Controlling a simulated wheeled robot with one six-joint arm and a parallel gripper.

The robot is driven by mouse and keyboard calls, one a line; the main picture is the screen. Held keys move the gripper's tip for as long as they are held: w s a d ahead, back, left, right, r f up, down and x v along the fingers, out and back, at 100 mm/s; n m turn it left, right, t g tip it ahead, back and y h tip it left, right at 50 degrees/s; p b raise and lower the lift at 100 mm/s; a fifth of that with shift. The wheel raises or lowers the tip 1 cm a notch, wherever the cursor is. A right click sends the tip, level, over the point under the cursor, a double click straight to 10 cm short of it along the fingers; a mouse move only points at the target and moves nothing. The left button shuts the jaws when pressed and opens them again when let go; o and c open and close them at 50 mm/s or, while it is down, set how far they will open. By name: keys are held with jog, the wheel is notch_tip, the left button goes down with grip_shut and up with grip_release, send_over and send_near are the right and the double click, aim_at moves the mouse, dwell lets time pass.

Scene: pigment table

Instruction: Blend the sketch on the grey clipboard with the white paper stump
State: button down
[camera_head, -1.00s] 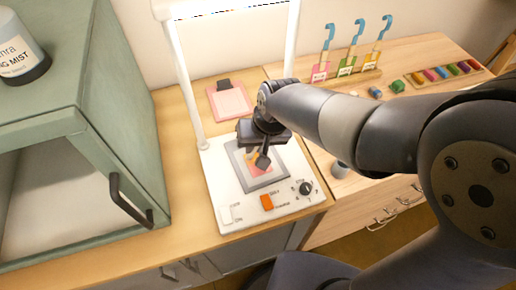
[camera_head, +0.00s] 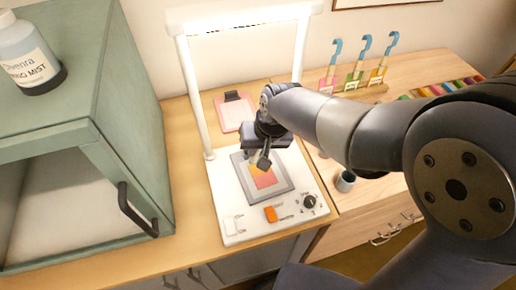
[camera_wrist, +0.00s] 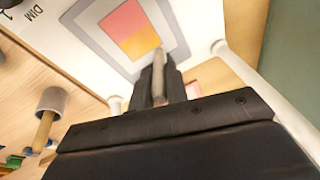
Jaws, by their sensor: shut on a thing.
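The grey clipboard (camera_head: 285,187) lies flat on the white base of a lamp stand. Its sketch (camera_head: 264,180) fades from red to yellow. The sketch also shows in the wrist view (camera_wrist: 134,28), with its yellow end toward my gripper. My gripper (camera_head: 262,160) is over the far part of the clipboard, pointing down. In the wrist view, my gripper (camera_wrist: 166,88) is shut on the pale paper stump (camera_wrist: 158,72). The stump's tip is close to the yellow edge of the sketch; I cannot tell whether it touches. In the head view the stump is hard to make out.
The white lamp stand (camera_head: 187,95) rises on both sides of the clipboard. A pink clipboard (camera_head: 233,115) lies behind. A green cabinet (camera_head: 130,130) stands left. A grey cup (camera_head: 345,181), blue-hooked tools (camera_head: 365,48) and a row of colour blocks (camera_head: 450,85) are on the right.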

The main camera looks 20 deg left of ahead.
jog(key=shift+r+p, duration=2.05)
jog(key=shift+r, duration=1.05)
